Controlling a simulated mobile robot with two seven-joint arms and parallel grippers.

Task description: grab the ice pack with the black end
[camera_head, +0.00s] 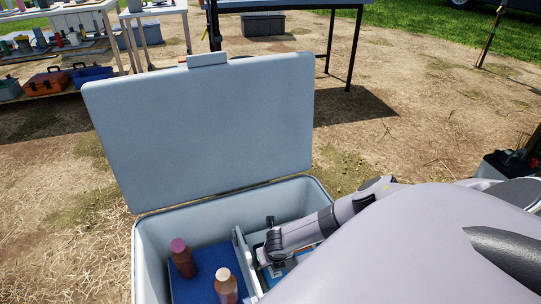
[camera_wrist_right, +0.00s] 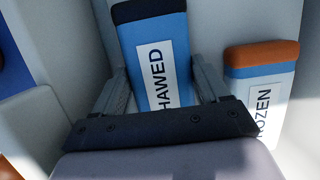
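The ice pack with the black end (camera_wrist_right: 160,60) is blue with a white label ending in "HAWED". It stands in the cooler, black end up, in the right wrist view. My right gripper (camera_wrist_right: 162,88) is open, with one finger on each side of this pack. A gap shows at the left finger; I cannot tell whether the right finger touches. A second ice pack (camera_wrist_right: 262,80) with an orange end and a "FROZEN"-like label stands just to the right. In the head view my right gripper (camera_head: 271,240) reaches into the cooler, and my arm hides much there. My left gripper is not in view.
The white cooler (camera_head: 146,243) has its lid (camera_head: 205,130) open. A divider (camera_head: 245,262) separates two bottles (camera_head: 183,258) (camera_head: 226,287) on a blue surface from the gripper's side. Tables and toolboxes (camera_head: 48,82) stand behind on open ground.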

